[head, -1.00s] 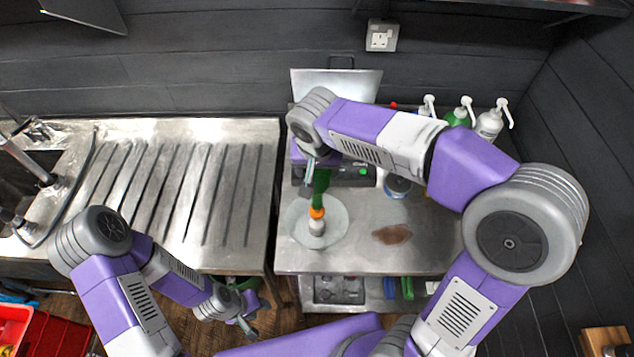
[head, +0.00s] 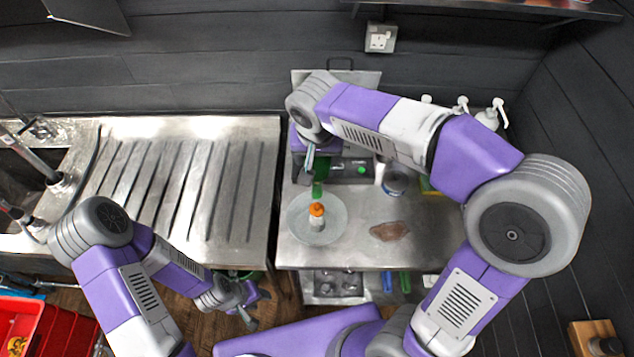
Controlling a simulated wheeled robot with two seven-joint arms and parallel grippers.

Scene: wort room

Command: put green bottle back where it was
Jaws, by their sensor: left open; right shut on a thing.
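The green bottle (head: 317,189) shows only in part below my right gripper (head: 310,160). My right gripper is shut on it over the back left of the steel table (head: 430,240). The arm hides the bottle's upper part. A small white bottle with an orange cap (head: 317,213) stands on a pale round plate (head: 335,233), just in front of the green bottle. My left gripper (head: 250,312) is open and empty, low in front of the steel counter.
A dark device with a green light (head: 352,170) stands behind the plate. White pump bottles (head: 489,118) stand at the back right. A round tub (head: 396,181) and a brown patch (head: 389,231) are right of the plate. The ribbed drainer (head: 190,190) is clear.

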